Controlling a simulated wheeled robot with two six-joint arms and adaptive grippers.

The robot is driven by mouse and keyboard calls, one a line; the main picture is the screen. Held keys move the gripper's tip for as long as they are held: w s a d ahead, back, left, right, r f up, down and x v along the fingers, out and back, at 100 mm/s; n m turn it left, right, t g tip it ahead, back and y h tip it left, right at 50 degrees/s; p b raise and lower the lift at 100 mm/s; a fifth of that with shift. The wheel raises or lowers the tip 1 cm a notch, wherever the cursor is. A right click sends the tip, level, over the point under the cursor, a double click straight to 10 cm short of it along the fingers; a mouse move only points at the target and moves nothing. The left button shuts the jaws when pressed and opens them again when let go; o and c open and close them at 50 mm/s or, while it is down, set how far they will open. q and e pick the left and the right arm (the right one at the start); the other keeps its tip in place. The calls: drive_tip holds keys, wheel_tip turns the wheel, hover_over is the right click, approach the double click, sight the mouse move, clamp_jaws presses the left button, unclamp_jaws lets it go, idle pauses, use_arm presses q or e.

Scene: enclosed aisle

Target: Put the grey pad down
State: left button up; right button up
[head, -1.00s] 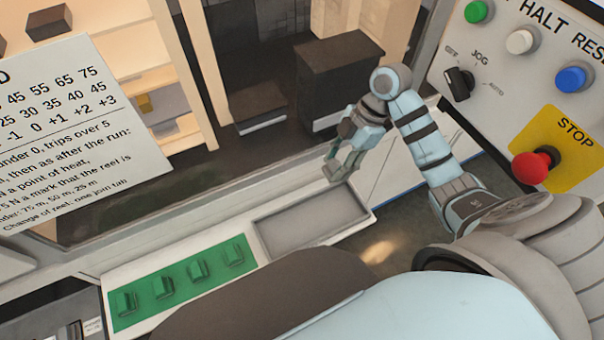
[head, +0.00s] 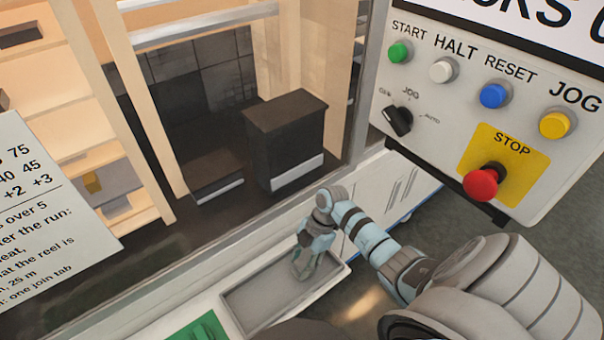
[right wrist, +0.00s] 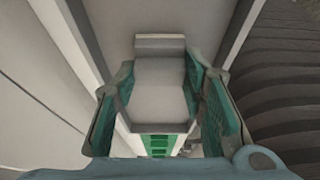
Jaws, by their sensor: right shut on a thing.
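The grey pad (right wrist: 160,85) is in the right wrist view, a light grey block with a raised lip at its far end. It lies between the green-lined fingers of my right gripper (right wrist: 160,108), which is shut on it. In the head view my right gripper (head: 301,270) points down at the right end of a shallow grey tray (head: 258,300). I cannot make out the pad there, and cannot tell whether it touches the tray floor. My left gripper is not in view.
A green holder (head: 196,330) sits left of the tray; it also shows in the right wrist view (right wrist: 158,143). A control panel with a red stop button (head: 481,183) stands at the right. A glazed enclosure with dark boxes (head: 286,140) lies behind. The tray's left part is clear.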

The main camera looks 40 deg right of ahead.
drive_tip(key=shift+s, duration=0.1)
drive_tip(key=shift+f, duration=0.1)
drive_tip(key=o, duration=1.2)
drive_tip(key=shift+c, duration=0.2)
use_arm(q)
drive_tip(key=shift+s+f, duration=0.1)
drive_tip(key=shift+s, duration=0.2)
use_arm(e)
drive_tip(key=shift+r, duration=0.2)
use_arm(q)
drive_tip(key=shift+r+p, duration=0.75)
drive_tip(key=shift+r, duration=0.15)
use_arm(e)
drive_tip(key=v, duration=1.2)
drive_tip(key=shift+d, duration=0.1)
